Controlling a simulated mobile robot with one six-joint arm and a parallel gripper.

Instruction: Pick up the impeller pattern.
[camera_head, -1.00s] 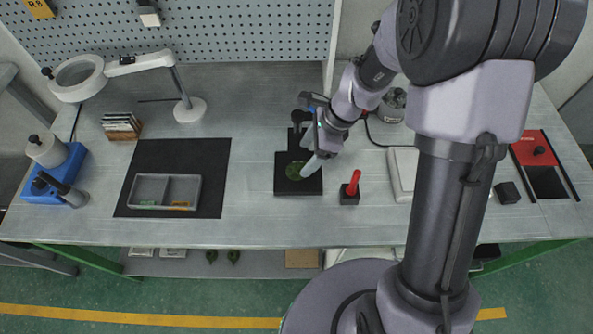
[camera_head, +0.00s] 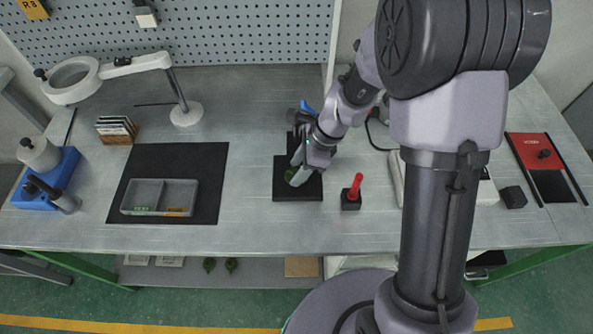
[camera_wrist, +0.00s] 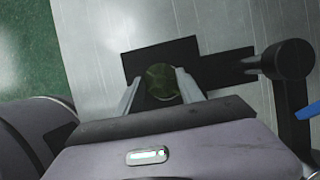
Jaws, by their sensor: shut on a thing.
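The green impeller pattern (camera_wrist: 162,82) shows in the wrist view between the two fingers of my gripper (camera_wrist: 160,88). The fingers are shut on it, one on each side. In the head view my gripper (camera_head: 297,172) is over the black square plate (camera_head: 283,192), and only a bit of the green impeller pattern (camera_head: 290,174) shows beside the fingers. The plate also shows behind the pattern in the wrist view (camera_wrist: 137,62). I cannot tell whether the pattern still touches the plate.
A red-handled tool in a black block (camera_head: 352,195) stands close to the right of the plate. A grey two-part tray (camera_head: 158,197) lies on a black mat (camera_head: 205,160) at left. A magnifier lamp (camera_head: 186,113) stands behind. The bench between mat and plate is clear.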

